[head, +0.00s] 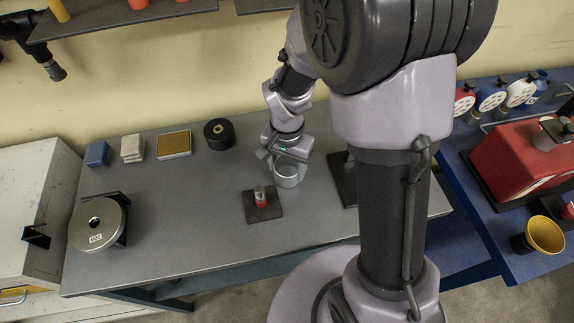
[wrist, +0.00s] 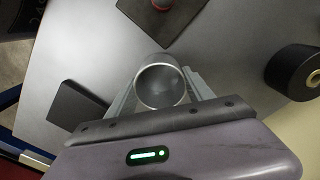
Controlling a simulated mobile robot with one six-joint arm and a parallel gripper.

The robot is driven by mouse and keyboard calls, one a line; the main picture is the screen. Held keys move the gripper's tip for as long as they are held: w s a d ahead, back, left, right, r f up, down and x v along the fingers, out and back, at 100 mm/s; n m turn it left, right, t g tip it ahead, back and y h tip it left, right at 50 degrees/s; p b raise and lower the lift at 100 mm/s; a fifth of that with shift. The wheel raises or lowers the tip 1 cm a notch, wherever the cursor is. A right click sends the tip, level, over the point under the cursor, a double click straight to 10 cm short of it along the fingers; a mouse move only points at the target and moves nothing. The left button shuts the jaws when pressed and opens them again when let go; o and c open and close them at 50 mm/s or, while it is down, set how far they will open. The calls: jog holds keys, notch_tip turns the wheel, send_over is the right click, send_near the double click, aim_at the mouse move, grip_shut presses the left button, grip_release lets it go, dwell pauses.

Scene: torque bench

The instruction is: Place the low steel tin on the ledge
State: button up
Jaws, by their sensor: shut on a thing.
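The low steel tin (head: 287,177) is a round, open-topped grey cup over the middle of the bench. In the wrist view, the tin (wrist: 161,86) sits between the two fingers of my gripper (wrist: 163,96), its open mouth facing the camera and its inside looking empty. My gripper (head: 286,166) is shut on it. I cannot tell whether its base touches the bench. A dark shelf (head: 110,24) on the wall at the upper left may be the ledge; it carries orange and yellow items and is cut off by the frame.
A dark square pad (head: 274,212) with a small red-and-silver item lies just left of the tin. Another dark plate (head: 344,190) is to its right, partly behind my arm. A black roll (head: 219,134) and small blocks line the back. A round steel disc (head: 97,224) lies left.

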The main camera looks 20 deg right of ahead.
jog(key=shift+f, duration=0.2)
jog(key=o, duration=1.4)
